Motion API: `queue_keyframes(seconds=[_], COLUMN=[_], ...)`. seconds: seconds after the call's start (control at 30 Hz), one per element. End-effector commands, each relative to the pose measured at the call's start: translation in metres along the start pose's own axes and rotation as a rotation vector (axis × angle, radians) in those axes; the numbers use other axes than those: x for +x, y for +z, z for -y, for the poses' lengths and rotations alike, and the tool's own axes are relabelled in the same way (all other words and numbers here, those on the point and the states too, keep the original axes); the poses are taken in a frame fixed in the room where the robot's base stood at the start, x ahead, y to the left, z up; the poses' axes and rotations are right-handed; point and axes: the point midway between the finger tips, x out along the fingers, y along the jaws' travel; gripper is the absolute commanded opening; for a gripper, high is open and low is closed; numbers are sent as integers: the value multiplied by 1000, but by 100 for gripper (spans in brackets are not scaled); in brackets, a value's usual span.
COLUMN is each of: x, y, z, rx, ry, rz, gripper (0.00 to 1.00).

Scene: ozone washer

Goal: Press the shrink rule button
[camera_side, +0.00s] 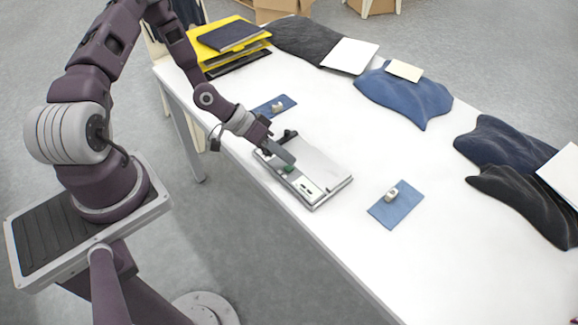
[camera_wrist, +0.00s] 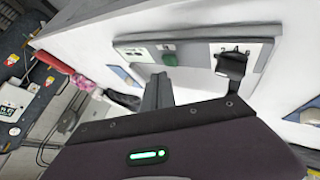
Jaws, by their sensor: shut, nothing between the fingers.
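A flat silver-grey device (camera_side: 325,178) lies on the white table near its front edge. A small green button (camera_side: 288,169) sits on its near-side panel. In the wrist view the green button (camera_wrist: 169,59) stands on a grey panel (camera_wrist: 198,43) beside printed white labels. The frames do not name the button, so I cannot tell if it is the shrink rule one. My gripper (camera_side: 291,160) is shut and empty, its fingertips just above and beside the green button. In the wrist view my gripper (camera_wrist: 158,78) points at the panel just below the button. Contact is not clear.
A black lever-like part (camera_wrist: 232,64) rises from the panel, right of the button. Blue cloth pieces with small light objects lie on either side of the device, one at right (camera_side: 390,210). Yellow trays (camera_side: 225,50) and folded garments (camera_side: 405,95) occupy the table's back.

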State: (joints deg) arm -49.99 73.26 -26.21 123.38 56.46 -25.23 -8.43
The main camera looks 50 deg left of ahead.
Motion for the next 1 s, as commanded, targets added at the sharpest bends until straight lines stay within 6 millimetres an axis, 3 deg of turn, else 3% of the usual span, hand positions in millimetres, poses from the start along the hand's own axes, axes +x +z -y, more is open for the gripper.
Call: queue_keyframes(seconds=[1.0], x=[6], y=[4], z=[5], rx=[0], ry=[0], rz=[0], gripper=[0])
